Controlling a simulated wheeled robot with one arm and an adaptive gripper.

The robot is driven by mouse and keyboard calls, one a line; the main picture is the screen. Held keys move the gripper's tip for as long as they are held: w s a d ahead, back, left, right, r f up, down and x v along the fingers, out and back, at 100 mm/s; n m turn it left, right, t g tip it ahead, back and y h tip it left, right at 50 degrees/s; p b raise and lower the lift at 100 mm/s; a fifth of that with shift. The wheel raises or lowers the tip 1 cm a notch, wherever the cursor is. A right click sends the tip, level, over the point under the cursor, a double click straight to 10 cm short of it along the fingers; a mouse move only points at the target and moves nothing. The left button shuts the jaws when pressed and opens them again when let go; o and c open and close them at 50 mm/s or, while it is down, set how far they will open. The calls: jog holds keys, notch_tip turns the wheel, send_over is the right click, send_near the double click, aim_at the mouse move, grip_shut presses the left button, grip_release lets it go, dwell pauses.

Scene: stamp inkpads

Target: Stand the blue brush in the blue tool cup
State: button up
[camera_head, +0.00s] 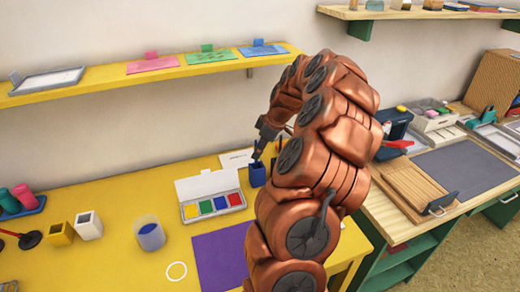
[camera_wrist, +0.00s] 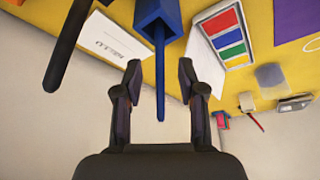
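The blue tool cup (camera_head: 257,175) stands on the yellow table, below my gripper (camera_head: 264,148). In the wrist view the cup (camera_wrist: 157,17) is at the top, and the blue brush (camera_wrist: 160,85) sticks out of its mouth, its thin handle pointing toward my palm. The brush's lower end is hidden inside the cup. My gripper (camera_wrist: 160,72) is open, one finger on each side of the handle, with visible gaps on both sides. In the head view the brush is too small to make out clearly.
A dark rod (camera_wrist: 68,45) rises close beside the cup. A paint box (camera_head: 210,196), a purple mat (camera_head: 222,258) and a glass of bluish liquid (camera_head: 150,235) are on the table. A yellow shelf (camera_head: 105,80) runs along the wall above.

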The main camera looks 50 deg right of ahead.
jog(key=v, duration=1.2)
jog(key=shift+w, duration=0.1)
dwell(0.8)
